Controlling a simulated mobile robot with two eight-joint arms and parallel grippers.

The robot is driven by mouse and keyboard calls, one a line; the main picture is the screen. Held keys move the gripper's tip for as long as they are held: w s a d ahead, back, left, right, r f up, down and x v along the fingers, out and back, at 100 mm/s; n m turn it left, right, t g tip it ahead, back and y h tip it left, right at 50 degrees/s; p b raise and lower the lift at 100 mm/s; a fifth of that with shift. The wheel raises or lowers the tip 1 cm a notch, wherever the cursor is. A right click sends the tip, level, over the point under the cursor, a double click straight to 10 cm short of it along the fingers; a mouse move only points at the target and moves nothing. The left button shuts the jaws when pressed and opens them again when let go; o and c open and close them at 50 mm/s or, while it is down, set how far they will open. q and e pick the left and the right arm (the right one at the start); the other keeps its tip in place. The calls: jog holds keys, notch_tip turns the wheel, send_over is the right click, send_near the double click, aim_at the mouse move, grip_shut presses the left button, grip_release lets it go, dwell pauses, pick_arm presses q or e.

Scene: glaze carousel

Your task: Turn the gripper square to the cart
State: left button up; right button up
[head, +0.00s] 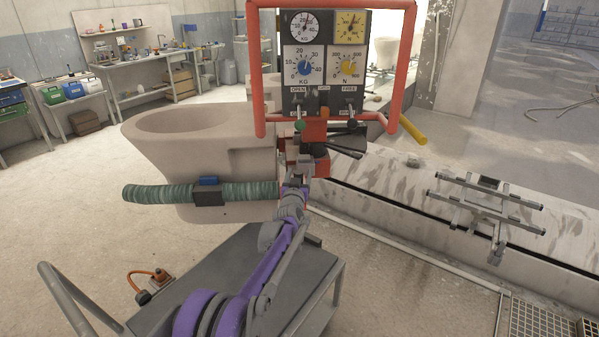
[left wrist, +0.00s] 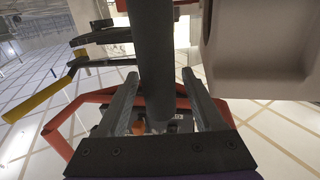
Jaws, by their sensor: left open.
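The dark grey cart (head: 240,285) stands low in the foreground of the head view, with a bent tube handle (head: 62,295) at its left end. My purple and grey left arm reaches across it. My left gripper (head: 303,165) is beyond the cart's far edge, just below a red-framed gauge panel (head: 325,75). In the left wrist view the two fingers are open (left wrist: 160,85), and a thick dark bar (left wrist: 155,50) shows between them; I cannot tell whether they touch it. The cart is not clearly seen in the left wrist view. My right gripper is not in view.
A large pale ceramic bowl piece (head: 190,150) stands close left of the gripper, with a green ribbed roll (head: 155,194) across it. A yellow bar end (head: 412,130) sticks out right of the panel. A metal rack (head: 485,205) lies on the pale bench (head: 400,195) at right.

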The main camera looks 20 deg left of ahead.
pick_arm(q)
jog(key=shift+w, duration=0.6)
grip_shut()
dwell(1.1)
